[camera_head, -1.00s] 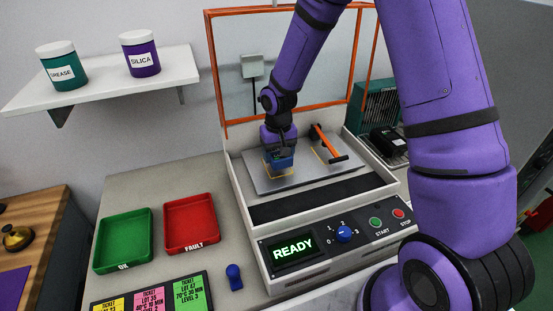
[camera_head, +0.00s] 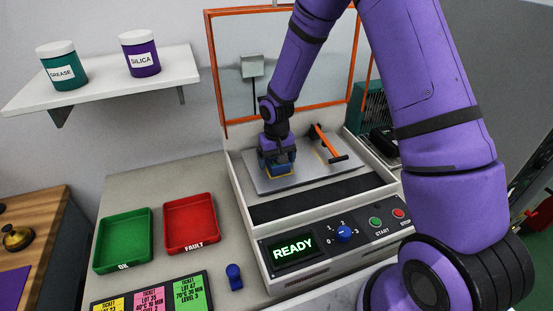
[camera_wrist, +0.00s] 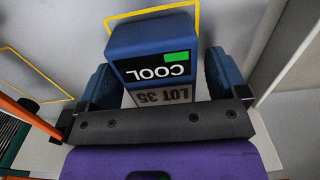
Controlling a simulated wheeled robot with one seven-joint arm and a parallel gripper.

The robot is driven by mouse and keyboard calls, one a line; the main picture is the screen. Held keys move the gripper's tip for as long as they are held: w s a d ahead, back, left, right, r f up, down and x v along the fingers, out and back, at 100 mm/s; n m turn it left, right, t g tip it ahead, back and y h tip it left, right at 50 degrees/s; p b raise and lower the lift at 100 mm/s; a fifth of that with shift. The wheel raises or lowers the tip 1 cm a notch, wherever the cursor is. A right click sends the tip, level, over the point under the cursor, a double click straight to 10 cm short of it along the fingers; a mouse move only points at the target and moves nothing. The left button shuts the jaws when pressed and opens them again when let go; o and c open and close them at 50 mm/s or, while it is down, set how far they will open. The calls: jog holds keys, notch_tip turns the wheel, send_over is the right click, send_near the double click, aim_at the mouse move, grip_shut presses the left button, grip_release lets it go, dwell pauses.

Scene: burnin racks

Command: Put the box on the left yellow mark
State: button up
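The box (camera_wrist: 150,47), blue with a black COOL label, a green patch and a LOT 35 label, stands on the grey plate (camera_head: 318,174) inside the open machine. The left yellow mark (camera_wrist: 198,17) is an outline around its base; part is hidden by the box, and the box appears to stand within it. My gripper (camera_head: 277,164) is down around the box. In the wrist view, its two blue fingers stand on either side with gaps to the box, so it looks open. The right yellow mark (camera_wrist: 40,98) is empty.
An orange handle (camera_head: 325,140) lies across the plate's right part. The orange-framed lid (camera_head: 240,122) is raised behind. The front panel has a READY screen (camera_head: 293,248), a blue knob (camera_head: 344,234) and buttons. Green (camera_head: 123,265) and red (camera_head: 190,243) trays sit left.

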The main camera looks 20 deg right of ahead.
notch_tip(320, 180, up, 12)
jog(key=shift+r, duration=0.2)
dwell(0.6)
notch_tip(320, 180, up, 10)
jog(key=t, duration=0.1)
send_over(276, 157)
jog(key=s+d, duration=0.2)
jog(key=s, duration=0.3)
jog(key=s+d+r+t, duration=0.2)
jog(key=s+r, duration=0.6)
jog(key=s+d+r+t, duration=0.1)
jog(key=s+r, duration=0.2)
jog(key=s, duration=0.6)
jog(key=s+d+r+t, duration=0.1)
jog(key=s+d+r, duration=0.1)
jog(key=s, duration=0.7)
jog(key=shift+r, duration=0.45)
